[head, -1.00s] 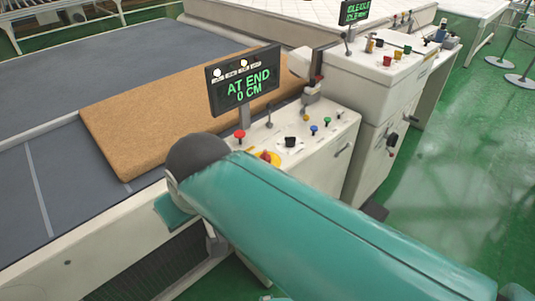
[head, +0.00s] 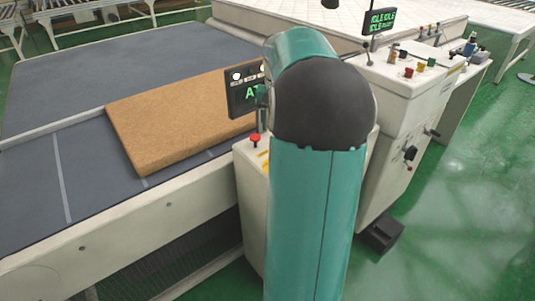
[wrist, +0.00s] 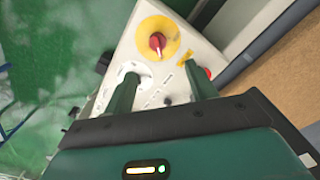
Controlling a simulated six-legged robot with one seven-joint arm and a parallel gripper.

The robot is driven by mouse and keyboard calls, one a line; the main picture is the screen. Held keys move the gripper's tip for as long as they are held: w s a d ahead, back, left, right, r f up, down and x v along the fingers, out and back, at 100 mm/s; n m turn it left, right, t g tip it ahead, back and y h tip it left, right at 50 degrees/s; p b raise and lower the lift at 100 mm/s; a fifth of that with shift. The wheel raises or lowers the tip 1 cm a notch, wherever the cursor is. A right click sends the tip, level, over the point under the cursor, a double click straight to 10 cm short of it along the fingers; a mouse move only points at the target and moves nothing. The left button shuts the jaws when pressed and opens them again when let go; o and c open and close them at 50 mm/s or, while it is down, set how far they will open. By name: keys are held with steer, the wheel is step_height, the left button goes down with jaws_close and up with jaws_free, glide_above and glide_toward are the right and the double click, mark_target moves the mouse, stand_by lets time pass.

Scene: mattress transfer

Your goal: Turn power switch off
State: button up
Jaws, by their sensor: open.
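The control panel (wrist: 188,49) is a white sloped console top. On it a red rotary switch (wrist: 157,43) sits on a round yellow plate, and this looks like the power switch. In the wrist view my gripper (wrist: 160,74) is open, with its two green fingers apart and nothing between them. The red switch is beyond the fingertips, roughly between them, and does not look touched. A white dial plate (wrist: 133,68) is partly hidden by the left finger. In the head view my arm hides most of this panel; a yellow sliver (head: 265,167) shows beside it.
A red push button (head: 255,140) stands near the panel's left corner, close to the right finger in the wrist view. A display (head: 240,103) rises behind it, partly covered. A tan mattress (head: 175,118) lies on the grey conveyor. A second console (head: 410,95) stands right.

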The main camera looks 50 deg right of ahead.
steer(key=f, duration=1.4)
steer(key=shift+s+d, duration=0.15)
steer(key=shift+d, duration=0.15)
steer(key=c, duration=1)
